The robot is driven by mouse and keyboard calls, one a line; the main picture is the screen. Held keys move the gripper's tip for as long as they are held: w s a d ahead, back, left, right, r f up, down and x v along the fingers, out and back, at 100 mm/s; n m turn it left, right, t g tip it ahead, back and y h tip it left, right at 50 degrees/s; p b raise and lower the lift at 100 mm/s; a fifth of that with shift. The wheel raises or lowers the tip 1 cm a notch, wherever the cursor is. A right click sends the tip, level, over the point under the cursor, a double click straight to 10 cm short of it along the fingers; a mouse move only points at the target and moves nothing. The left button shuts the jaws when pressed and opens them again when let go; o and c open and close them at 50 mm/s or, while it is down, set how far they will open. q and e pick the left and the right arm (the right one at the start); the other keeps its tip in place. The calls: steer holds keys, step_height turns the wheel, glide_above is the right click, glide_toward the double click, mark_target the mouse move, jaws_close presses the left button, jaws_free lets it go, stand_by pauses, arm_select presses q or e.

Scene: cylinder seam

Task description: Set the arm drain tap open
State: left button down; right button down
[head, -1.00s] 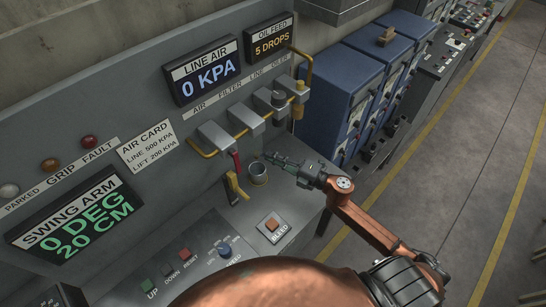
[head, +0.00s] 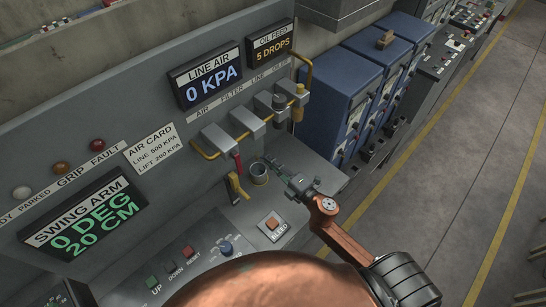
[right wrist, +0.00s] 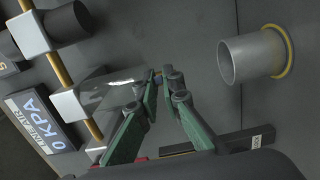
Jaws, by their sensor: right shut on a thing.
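My right gripper (head: 268,159) is at the panel just above the metal cup (head: 259,173), below the row of air blocks. In the right wrist view its green fingers (right wrist: 160,77) are close together on a small thing between the tips, which I take to be the arm drain tap (right wrist: 158,71). The fingers hide most of it, so I cannot tell how its handle is turned. The cup also shows in the right wrist view (right wrist: 252,56), to the right of the fingers and apart from them. My left gripper is not in view.
A red handle (head: 237,163) and a yellow lever (head: 237,187) stand left of the cup. A yellow pipe (head: 240,133) links the grey blocks. The line air display (head: 207,77) reads 0 kPa. Blue cabinets (head: 355,75) stand to the right.

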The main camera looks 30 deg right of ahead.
steer(key=shift+s+a+m+t+h+b, duration=0.25)
steer(key=shift+m+h, duration=0.4)
steer(key=shift+h, duration=0.4)
steer(key=shift+a+m+h+b, duration=0.15)
steer(key=shift+a+m+h, duration=0.25)
steer(key=shift+m+h, duration=0.45)
steer(key=shift+s+a+m+t+h+b, duration=0.25)
steer(key=shift+m+h, duration=0.25)
steer(key=shift+h, duration=0.7)
steer(key=shift+a, duration=0.1)
steer(key=c, duration=2.4)
jaws_free()
steer(key=shift+w, duration=0.1)
steer(key=s, duration=0.7)
steer(key=shift+s+a, duration=0.25)
steer(key=shift+a, duration=0.05)
